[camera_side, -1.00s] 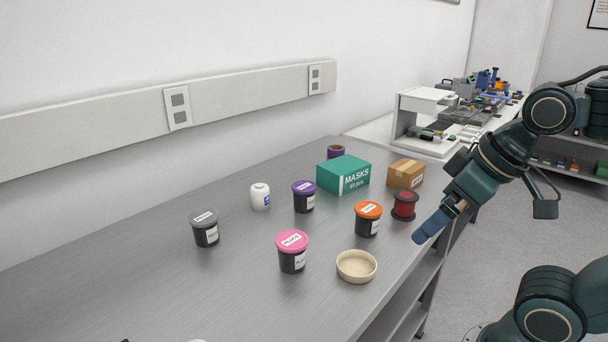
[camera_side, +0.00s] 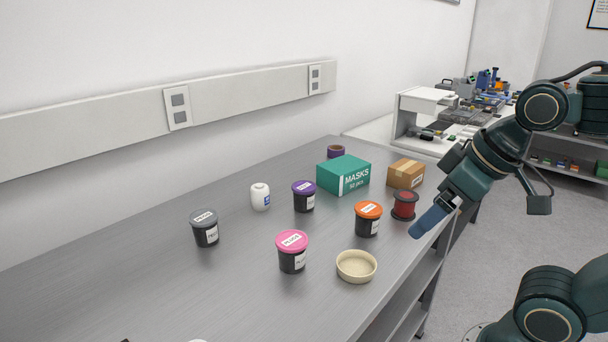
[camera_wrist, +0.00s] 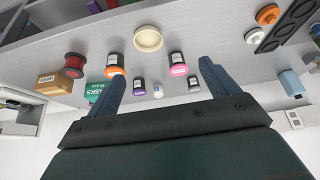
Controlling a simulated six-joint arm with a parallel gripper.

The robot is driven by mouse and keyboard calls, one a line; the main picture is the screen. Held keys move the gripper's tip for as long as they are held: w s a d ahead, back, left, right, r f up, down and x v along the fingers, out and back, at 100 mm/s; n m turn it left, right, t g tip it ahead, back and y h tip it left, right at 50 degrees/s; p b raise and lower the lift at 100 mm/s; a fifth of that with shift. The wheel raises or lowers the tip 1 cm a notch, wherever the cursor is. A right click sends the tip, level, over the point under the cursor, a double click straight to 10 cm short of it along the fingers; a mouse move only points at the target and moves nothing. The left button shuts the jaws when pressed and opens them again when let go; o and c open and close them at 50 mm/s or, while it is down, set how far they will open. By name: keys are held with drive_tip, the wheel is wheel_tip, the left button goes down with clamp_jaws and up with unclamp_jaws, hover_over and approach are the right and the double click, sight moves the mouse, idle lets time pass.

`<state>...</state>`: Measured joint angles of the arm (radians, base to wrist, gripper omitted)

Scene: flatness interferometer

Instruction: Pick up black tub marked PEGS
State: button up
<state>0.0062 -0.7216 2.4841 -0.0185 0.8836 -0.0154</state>
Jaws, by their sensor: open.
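Several black tubs with coloured lids stand upright on the grey bench. The one with the grey lid (camera_side: 205,229) is at the left, and its small label seems to read PEGS, though it is hard to make out. It also shows in the wrist view (camera_wrist: 194,84), near the right finger. The others have a pink lid (camera_side: 292,252), a purple lid (camera_side: 304,197) and an orange lid (camera_side: 368,219). My gripper (camera_side: 426,224) is at the bench's right edge, well right of the grey-lidded tub. In the wrist view its fingers (camera_wrist: 160,70) are apart with nothing held.
A cream dish (camera_side: 356,267) sits near the front edge. A red spool (camera_side: 404,206), a cardboard box (camera_side: 406,174) and a green MASKS box (camera_side: 344,175) stand at the right. A white bottle (camera_side: 260,197) stands between the grey and purple lids. The bench's left is mostly clear.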

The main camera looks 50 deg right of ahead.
drive_tip(key=w+a+n+y, duration=0.2)
drive_tip(key=w+n, duration=0.1)
drive_tip(key=w, duration=0.9)
drive_tip(key=w+a+n+y, duration=0.3)
drive_tip(key=w+n, duration=0.1)
drive_tip(key=w, duration=0.8)
drive_tip(key=n+t+y, duration=0.3)
drive_tip(key=y, duration=0.2)
approach(212, 216)
drive_tip(key=d, duration=0.1)
drive_tip(key=shift+s+d+r, duration=0.1)
drive_tip(key=shift+s+r, duration=0.05)
drive_tip(key=shift+s, duration=0.25)
drive_tip(key=shift+x, duration=4.3)
drive_tip(key=shift+r, duration=0.1)
